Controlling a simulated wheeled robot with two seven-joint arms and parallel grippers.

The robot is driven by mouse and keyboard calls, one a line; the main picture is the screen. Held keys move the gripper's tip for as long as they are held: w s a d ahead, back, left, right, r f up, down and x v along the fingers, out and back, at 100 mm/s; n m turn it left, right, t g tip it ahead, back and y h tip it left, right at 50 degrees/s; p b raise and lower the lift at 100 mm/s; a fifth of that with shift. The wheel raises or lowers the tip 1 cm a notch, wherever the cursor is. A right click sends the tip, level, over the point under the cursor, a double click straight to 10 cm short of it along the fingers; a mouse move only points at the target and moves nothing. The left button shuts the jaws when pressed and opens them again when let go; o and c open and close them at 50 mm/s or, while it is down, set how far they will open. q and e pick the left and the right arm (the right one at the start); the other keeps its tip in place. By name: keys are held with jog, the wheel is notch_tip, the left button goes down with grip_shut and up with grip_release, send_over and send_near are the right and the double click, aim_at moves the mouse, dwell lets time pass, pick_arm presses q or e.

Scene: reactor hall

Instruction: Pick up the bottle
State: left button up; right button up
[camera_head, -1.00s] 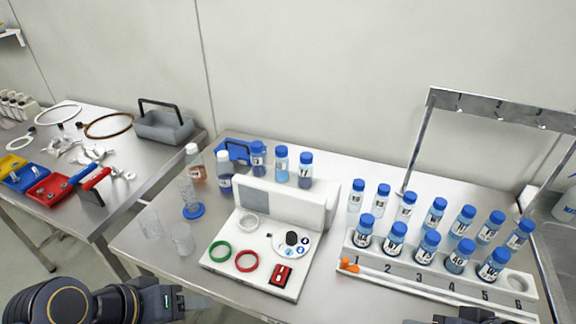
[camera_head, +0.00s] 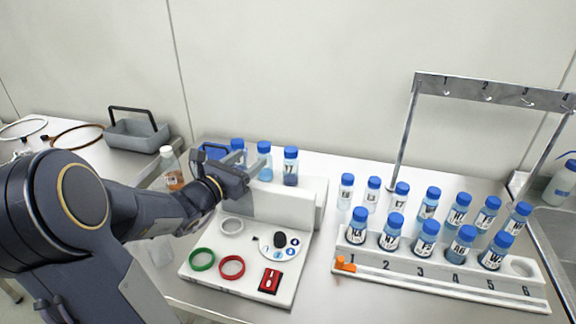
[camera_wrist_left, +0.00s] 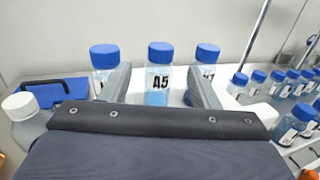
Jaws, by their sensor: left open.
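Three blue-capped bottles stand in a row behind the white device. The middle one, marked A5 (camera_wrist_left: 159,78), has light blue liquid; it also shows in the head view (camera_head: 265,162). Its neighbours are the left bottle (camera_wrist_left: 104,55) and the right bottle (camera_head: 290,166). My left gripper (camera_head: 244,165) is open in front of this row. In the left wrist view its fingers stand either side of the A5 bottle, with the bottle ahead between them and no visible grip. The lower part of the bottle is hidden by the gripper body. My right gripper is not in view.
The white device (camera_head: 300,205) stands close to the row. A white-capped bottle (camera_head: 170,170) and a blue box (camera_wrist_left: 50,90) are at the left. A numbered rack (camera_head: 440,275) with several bottles stands at the right, below a metal hook frame (camera_head: 410,130).

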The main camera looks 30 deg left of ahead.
aim_at(260, 150)
pick_arm(q)
jog(key=w+p, duration=0.1)
jog(key=w, duration=0.6)
jog(key=shift+w, duration=0.15)
jog(key=shift+c, duration=0.2)
jog(key=shift+r, duration=0.1)
jog(key=c, duration=1)
